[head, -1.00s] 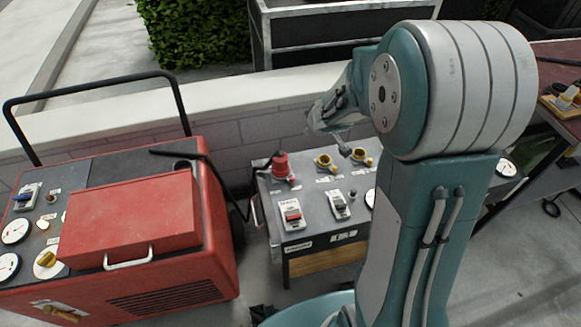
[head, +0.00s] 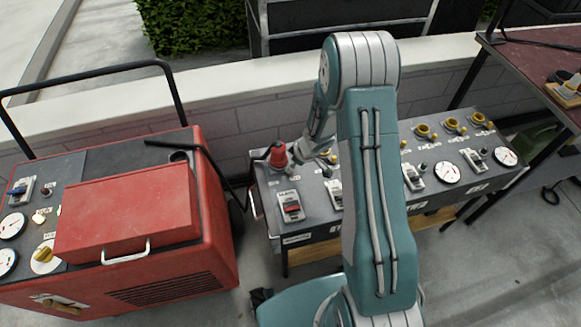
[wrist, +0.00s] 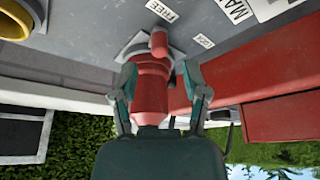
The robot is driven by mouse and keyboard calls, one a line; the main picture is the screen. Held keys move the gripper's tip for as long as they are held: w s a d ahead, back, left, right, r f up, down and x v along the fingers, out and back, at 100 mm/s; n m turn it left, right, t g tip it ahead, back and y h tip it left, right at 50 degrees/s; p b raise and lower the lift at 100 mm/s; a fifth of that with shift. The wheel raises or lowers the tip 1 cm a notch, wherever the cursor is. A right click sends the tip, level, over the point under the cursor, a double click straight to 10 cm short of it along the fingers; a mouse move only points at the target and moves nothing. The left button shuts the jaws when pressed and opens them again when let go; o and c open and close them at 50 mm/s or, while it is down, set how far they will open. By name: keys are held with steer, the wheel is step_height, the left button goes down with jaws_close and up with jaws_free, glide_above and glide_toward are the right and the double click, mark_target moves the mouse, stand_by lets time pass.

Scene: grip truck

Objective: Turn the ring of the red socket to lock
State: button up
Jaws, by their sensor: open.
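The red socket (head: 277,155) stands upright at the left end of the grey panel (head: 320,205), with a red plug body on top. In the wrist view, the red socket (wrist: 152,88) is between the two fingers of my gripper (wrist: 159,78), which is open around it; whether a finger touches it I cannot tell. A rounded red lug (wrist: 158,43) on the socket's ring points toward the panel labels, between the label FREE (wrist: 162,11) and a smaller label (wrist: 203,40) hard to read. In the head view, my gripper (head: 298,160) is beside the socket, partly hidden by my arm.
A red switch (head: 291,208) sits just in front of the socket. Yellow sockets (head: 423,131), more switches and gauges (head: 447,172) fill the panel to the right. A red cart (head: 130,215) with a black handle stands close at left. A low wall (head: 220,125) runs behind.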

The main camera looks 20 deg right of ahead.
steer(key=shift+x, duration=1.75)
jaws_close()
steer(key=shift+s+a+m, duration=0.1)
steer(key=shift+a+m, duration=0.05)
steer(key=shift+m, duration=0.15)
steer(key=shift+s+a+m+t+h, duration=0.1)
steer(key=shift+a+m+t+h, duration=0.3)
steer(key=shift+m, duration=0.55)
steer(key=shift+s+a+m+t+h, duration=0.15)
steer(key=shift+a+m+h, duration=0.15)
steer(key=shift+a+m, duration=0.5)
steer(key=shift+a+m+h, duration=0.3)
steer(key=shift+a+m, duration=0.05)
steer(key=shift+m, duration=0.55)
steer(key=shift+a+m+h, duration=0.3)
steer(key=shift+a+m, duration=0.05)
steer(key=shift+m, duration=0.5)
steer(key=shift+w+a+m+h, duration=0.15)
steer(key=shift+a+m+h, duration=0.2)
steer(key=shift+m, duration=0.45)
steer(key=shift+w+a+m, duration=0.1)
steer(key=shift+a+m, duration=0.1)
steer(key=shift+m, duration=0.3)
